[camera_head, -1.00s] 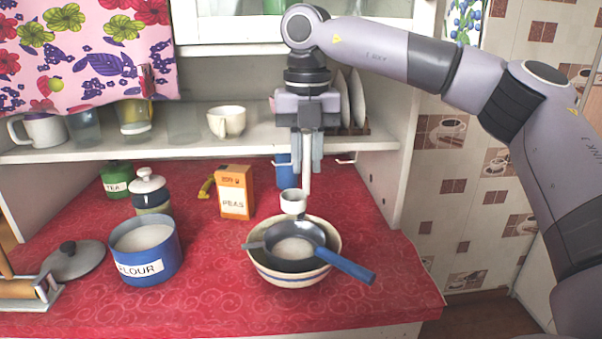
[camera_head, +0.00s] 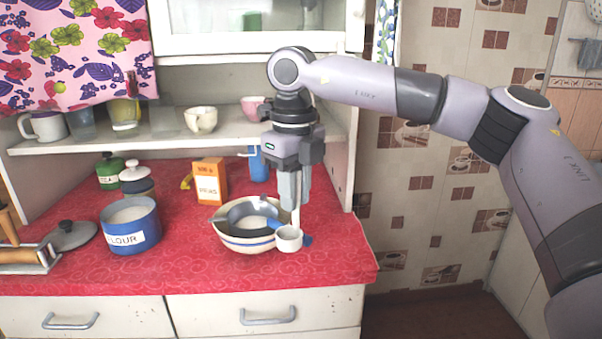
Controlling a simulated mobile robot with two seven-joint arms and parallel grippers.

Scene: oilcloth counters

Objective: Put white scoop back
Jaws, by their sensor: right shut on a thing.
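The white scoop (camera_head: 289,240) hangs cup-down from my right gripper (camera_head: 294,203), which is shut on its upright handle. The cup shows at the right front of the striped bowl (camera_head: 246,245) and covers part of the sieve's blue handle. I cannot tell whether it touches the bowl or handle. The dark sieve (camera_head: 235,211) rests in the bowl with white powder in it. The blue flour canister (camera_head: 131,238) stands open at the left, with white flour inside. Its grey lid (camera_head: 73,236) lies left of it. My left gripper is not in view.
An orange peas box (camera_head: 210,183) stands behind the bowl, and a blue cup (camera_head: 258,165) behind to its right. A green tea jar (camera_head: 109,173) and another lidded jar (camera_head: 137,181) stand behind the canister. The shelf (camera_head: 165,140) overhangs the back. Red counter (camera_head: 180,262) is clear in front.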

